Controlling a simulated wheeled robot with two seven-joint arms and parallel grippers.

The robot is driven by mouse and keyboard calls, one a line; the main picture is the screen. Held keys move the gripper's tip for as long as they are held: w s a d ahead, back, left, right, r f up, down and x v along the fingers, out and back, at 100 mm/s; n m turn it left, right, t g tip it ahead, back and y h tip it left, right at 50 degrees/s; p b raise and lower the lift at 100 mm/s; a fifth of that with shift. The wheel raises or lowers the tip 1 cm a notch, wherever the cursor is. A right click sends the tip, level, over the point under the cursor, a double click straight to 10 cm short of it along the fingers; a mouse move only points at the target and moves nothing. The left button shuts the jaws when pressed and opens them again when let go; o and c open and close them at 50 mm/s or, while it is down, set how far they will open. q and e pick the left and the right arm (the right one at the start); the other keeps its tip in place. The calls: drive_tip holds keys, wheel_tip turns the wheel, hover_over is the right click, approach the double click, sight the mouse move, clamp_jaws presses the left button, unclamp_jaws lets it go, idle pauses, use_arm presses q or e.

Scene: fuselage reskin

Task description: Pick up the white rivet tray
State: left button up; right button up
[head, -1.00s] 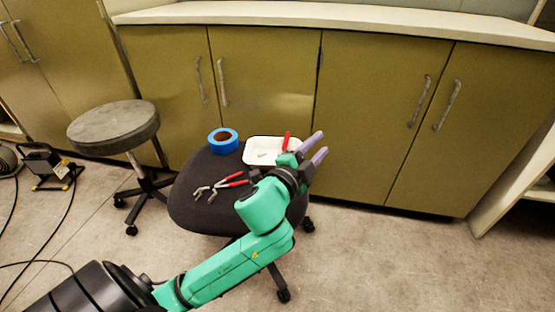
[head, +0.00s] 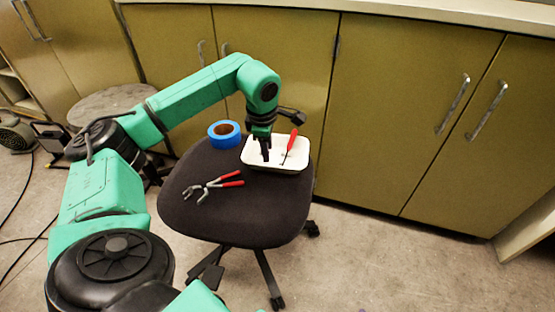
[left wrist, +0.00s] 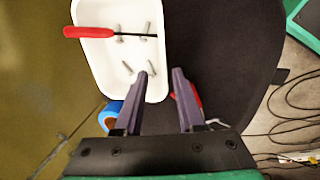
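The white rivet tray (head: 258,166) lies on the dark seat of a chair, near its back edge. It holds a red-handled tool (head: 292,140) and several small grey rivets, clear in the left wrist view (left wrist: 125,68). My left gripper (head: 265,155) points down at the tray. In the left wrist view its purple fingers (left wrist: 160,72) are open. One finger is over the inside of the tray (left wrist: 92,75), the other outside its right rim, with the rim between them in the picture. I cannot tell if they touch it. My right gripper is not clearly seen.
A blue tape roll (head: 224,134) sits left of the tray. Red-handled pliers (head: 213,186) lie in front on the chair seat (head: 240,215). Olive cabinets (head: 400,110) stand close behind. A round stool (head: 112,103) is at left. Floor at right is clear.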

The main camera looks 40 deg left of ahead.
sight(270, 166)
use_arm(q)
drive_tip(key=b+x, duration=0.3)
drive_tip(key=x, duration=0.6)
drive_tip(key=shift+d+f, duration=0.15)
drive_tip(key=shift+f, duration=0.05)
drive_tip(key=shift+r, duration=0.1)
clamp_jaws()
use_arm(e)
drive_tip(key=shift+m+t, duration=0.3)
drive_tip(key=shift+t, duration=0.2)
wheel_tip(270, 166, down, 5)
drive_tip(key=shift+r, duration=0.1)
